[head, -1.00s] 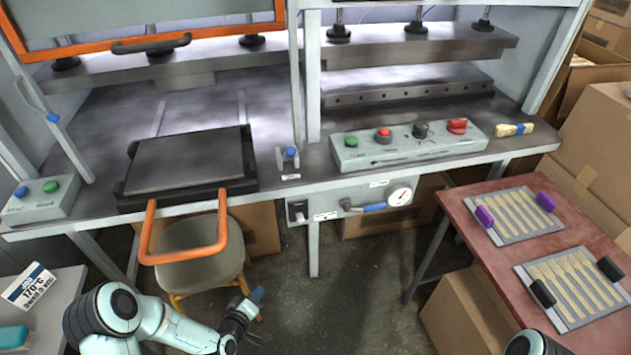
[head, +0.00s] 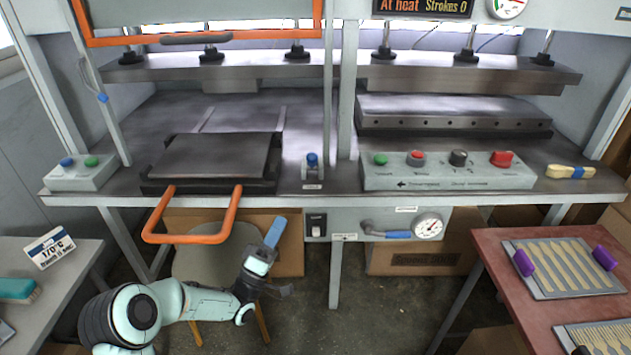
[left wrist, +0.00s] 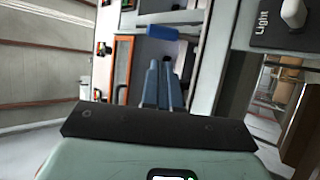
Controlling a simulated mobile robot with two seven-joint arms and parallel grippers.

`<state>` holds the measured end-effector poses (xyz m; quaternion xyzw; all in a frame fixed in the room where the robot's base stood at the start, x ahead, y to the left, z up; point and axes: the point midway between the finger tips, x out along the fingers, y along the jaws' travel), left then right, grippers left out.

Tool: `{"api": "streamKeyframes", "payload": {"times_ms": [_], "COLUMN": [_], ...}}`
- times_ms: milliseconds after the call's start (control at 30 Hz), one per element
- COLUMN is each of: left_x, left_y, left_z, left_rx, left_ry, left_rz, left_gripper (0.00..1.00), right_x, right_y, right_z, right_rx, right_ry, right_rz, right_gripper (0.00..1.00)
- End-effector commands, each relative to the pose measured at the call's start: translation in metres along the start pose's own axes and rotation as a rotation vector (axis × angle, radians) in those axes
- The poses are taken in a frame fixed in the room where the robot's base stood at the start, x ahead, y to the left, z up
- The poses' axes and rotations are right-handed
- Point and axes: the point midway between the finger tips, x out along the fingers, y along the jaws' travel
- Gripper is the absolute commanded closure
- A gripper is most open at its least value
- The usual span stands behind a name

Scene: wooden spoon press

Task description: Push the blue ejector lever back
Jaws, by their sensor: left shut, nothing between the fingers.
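The blue ejector lever (head: 312,160) is a small upright lever with a blue knob on the bench front, between the black platen and the control box. A blue block, seemingly its knob, shows beyond the fingertips in the left wrist view (left wrist: 165,33). My left gripper (head: 278,226) is shut and empty, its blue-grey fingers pointing up. In the head view it is below the bench edge, left of and below the lever, apart from it. The shut fingers also show in the left wrist view (left wrist: 163,75). My right gripper is out of view.
An orange handle loop (head: 231,215) juts from the platen (head: 215,162) just left of my gripper. The light switch (head: 316,225) and a blue-handled valve (head: 397,234) are under the bench edge. The control box (head: 447,172) stands right of the lever.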

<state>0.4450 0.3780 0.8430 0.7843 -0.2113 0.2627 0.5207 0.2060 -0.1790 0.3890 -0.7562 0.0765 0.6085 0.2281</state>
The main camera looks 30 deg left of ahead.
Motion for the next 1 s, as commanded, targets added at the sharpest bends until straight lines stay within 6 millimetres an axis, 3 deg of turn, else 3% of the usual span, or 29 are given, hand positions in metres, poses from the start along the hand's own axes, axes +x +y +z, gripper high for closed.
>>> {"api": "streamKeyframes", "payload": {"times_ms": [300,467,1000], "left_x": [0.001,0.016,0.12], "left_y": [0.0,-0.001,-0.001], "left_z": [0.0,0.0,0.001], "left_rx": [0.001,0.003,0.001], "left_ry": [0.0,0.0,0.002], "left_rz": [-0.001,0.001,0.0], "left_gripper": [1.0,1.0,1.0], "right_x": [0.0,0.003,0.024], "right_y": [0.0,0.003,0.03], "right_z": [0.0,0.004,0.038], "right_rx": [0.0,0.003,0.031], "right_ry": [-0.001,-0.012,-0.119], "right_rz": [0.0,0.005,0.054], "right_gripper": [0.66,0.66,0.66]}}
